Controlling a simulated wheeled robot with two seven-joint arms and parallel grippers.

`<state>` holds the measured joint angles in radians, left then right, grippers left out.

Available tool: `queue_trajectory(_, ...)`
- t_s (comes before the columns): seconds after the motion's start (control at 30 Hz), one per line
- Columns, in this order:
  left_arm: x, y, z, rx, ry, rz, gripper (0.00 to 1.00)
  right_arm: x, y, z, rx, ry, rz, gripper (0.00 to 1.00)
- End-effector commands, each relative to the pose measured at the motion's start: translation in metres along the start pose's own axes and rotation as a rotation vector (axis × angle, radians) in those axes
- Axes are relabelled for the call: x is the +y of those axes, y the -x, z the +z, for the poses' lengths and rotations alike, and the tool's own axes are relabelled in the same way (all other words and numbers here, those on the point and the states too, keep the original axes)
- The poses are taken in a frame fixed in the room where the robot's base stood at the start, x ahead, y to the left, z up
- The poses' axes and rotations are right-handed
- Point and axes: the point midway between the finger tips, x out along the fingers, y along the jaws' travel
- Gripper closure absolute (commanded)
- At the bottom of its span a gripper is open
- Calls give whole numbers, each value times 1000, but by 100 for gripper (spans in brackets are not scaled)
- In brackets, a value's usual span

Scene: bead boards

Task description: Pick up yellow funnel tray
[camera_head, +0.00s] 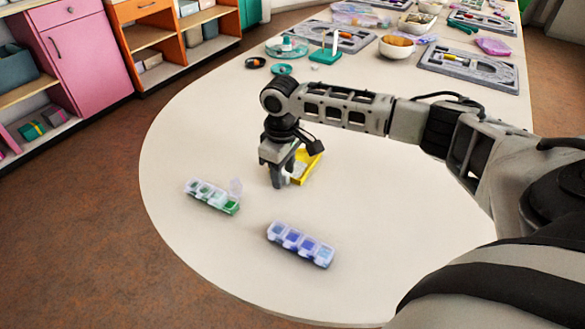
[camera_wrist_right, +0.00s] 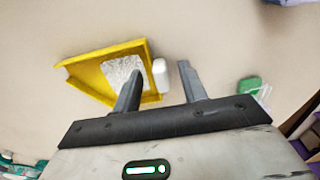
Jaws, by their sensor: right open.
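The yellow funnel tray (camera_head: 313,160) lies on the white table, partly hidden behind my right gripper (camera_head: 284,181) in the head view. In the right wrist view the tray (camera_wrist_right: 86,71) lies left of centre with a heap of clear or whitish pieces in it. A small white block (camera_wrist_right: 160,74) sits at the tray's right wall and shows between my fingers. My right gripper (camera_wrist_right: 159,71) is open, pointing down. Its left finger overlaps the tray's near right corner in view, and its right finger is beyond the white block. I cannot tell whether they touch. My left gripper is out of view.
A bead box with green compartments (camera_head: 212,196), its lid raised at one end, stands to the left. A blue-purple bead box (camera_head: 301,244) stands nearer. Grey bead boards (camera_head: 468,68), bowls (camera_head: 397,47) and a teal stand (camera_head: 325,56) fill the far end. The table around the tray is clear.

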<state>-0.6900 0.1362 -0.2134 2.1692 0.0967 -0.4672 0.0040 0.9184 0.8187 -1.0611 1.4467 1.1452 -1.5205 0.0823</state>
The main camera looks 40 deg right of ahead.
Motion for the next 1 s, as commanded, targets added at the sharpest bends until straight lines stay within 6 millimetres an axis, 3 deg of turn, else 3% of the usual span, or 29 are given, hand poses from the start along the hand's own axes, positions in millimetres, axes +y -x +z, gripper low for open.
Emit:
queue_trajectory(0.17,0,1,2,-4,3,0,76,0,0,0,0,1,0,58)
queue_trajectory(0.33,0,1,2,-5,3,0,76,0,0,0,0,1,0,100)
queue_trajectory(0.77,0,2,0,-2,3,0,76,0,6,-1,2,1,0,100)
queue_trajectory(1.0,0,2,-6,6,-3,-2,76,-4,38,-1,4,3,-1,100)
